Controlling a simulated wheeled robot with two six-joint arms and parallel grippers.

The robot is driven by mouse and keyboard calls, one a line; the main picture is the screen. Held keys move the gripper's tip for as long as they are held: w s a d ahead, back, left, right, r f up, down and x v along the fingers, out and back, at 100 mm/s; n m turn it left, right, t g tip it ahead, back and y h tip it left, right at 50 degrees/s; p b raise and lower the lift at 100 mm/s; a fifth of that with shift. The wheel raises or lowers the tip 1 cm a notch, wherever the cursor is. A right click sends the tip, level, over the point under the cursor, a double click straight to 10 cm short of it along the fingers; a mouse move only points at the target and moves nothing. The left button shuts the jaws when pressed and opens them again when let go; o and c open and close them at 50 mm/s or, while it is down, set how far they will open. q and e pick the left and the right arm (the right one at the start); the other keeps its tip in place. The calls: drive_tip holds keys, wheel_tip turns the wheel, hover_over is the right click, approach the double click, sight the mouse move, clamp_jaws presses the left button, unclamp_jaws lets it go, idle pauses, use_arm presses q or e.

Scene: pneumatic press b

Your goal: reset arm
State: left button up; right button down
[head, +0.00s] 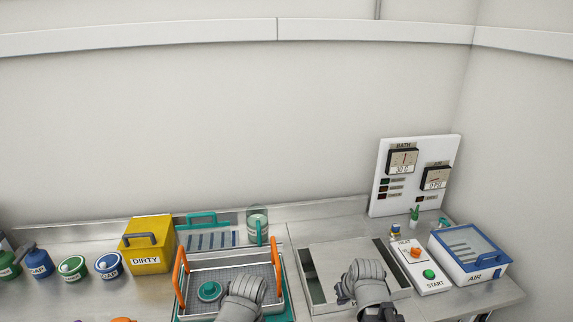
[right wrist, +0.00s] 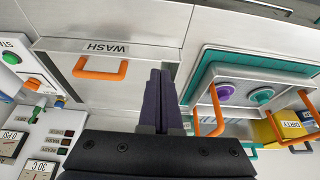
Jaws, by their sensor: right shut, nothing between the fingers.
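My right gripper's dark fingers (right wrist: 160,75) are together and empty in the right wrist view. They are above the bench, between a WASH-labelled steel surface (right wrist: 140,52) with an orange handle and a teal-edged tray (right wrist: 243,117). In the head view my right arm's grey wrist is over the steel lid area at the right, with a dark part at the bottom edge; its fingertips are not clear there. My left arm's grey link is over the front of the basket tray. My left gripper is not visible.
A steel basket (head: 200,262) with orange handles holds a teal round part (head: 209,291). A yellow DIRTY box (head: 147,244), green and blue jars, a START panel (head: 422,266), a blue AIR box (head: 467,255) and a gauge board (head: 390,195) stand around. Space above the bench is open.

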drive_tip(key=s+a+n+g+h, duration=0.1)
drive_tip(key=s+a+g, duration=0.1)
drive_tip(key=s+a, duration=0.3)
drive_tip(key=s+a+f+n+g, duration=0.1)
drive_tip(key=s+a, duration=0.4)
drive_tip(key=a, duration=0.5)
drive_tip(key=shift+s+f+n+g+h, duration=0.3)
drive_tip(key=shift+s+g+h, duration=0.1)
drive_tip(key=shift+g, duration=0.5)
drive_tip(key=shift+a, duration=0.1)
